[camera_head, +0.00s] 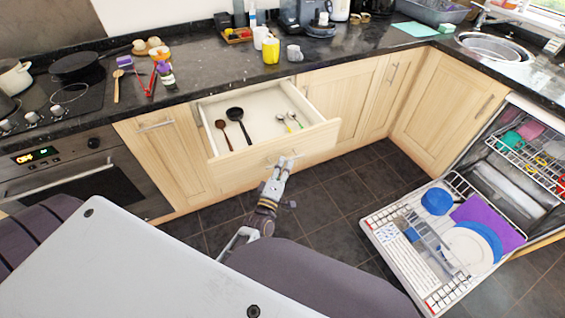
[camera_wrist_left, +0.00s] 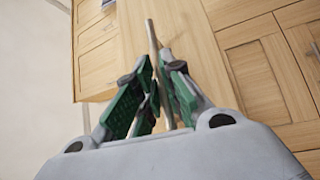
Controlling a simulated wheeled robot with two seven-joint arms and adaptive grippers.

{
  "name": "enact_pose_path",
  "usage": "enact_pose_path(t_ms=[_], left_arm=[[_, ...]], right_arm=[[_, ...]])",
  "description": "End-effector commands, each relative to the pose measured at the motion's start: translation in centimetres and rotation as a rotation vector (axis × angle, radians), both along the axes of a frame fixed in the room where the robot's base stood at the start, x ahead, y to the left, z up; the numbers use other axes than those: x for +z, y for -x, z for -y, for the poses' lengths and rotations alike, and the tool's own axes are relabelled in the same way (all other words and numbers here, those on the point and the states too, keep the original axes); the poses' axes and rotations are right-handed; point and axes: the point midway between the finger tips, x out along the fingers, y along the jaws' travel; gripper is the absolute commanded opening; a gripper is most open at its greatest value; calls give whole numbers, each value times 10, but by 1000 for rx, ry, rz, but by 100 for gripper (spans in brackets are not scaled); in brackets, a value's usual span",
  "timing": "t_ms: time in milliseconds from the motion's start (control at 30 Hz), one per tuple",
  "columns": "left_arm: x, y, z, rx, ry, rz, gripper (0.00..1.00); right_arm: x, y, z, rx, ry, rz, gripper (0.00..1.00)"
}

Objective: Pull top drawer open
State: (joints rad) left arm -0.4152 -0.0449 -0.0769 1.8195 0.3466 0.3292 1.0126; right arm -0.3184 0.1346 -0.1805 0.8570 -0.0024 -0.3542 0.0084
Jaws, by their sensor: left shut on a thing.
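The top drawer (camera_head: 240,155) is pulled out from under the granite counter, so its white inside shows. Its pale wood front also fills the middle of the left wrist view (camera_wrist_left: 185,45). Inside lie a black ladle (camera_head: 237,118), a brown wooden spoon (camera_head: 221,129) and small utensils with coloured handles (camera_head: 292,121). My left gripper (camera_head: 282,165) is at the drawer front. In the left wrist view its green-padded fingers (camera_wrist_left: 155,100) are shut on the drawer's bar handle (camera_wrist_left: 152,35). My right gripper is in neither view.
An open dishwasher (camera_head: 375,222) with its lower rack out, holding plates, stands on the right. An oven (camera_head: 75,180) is on the left. The dark tiled floor (camera_head: 330,197) is clear between the drawer and dishwasher. Jars and a kettle stand on the counter.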

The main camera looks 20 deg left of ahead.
Motion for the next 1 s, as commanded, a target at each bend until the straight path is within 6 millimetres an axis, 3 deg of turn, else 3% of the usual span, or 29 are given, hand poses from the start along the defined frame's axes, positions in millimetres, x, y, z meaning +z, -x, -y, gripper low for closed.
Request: enact_pose_path(t_ms=[267,300,467,800,1000], left_arm=[[-2,0,0,0,0,-3,0],[-2,0,0,1,-1,-3,11],[-1,0,0,0,-1,-2,32],[0,0,0,0,-1,0,32],[-1,5,0,-1,-1,-1,32]], right_arm=[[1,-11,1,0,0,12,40],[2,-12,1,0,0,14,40],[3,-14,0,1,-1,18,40],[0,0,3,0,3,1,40],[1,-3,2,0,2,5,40]])
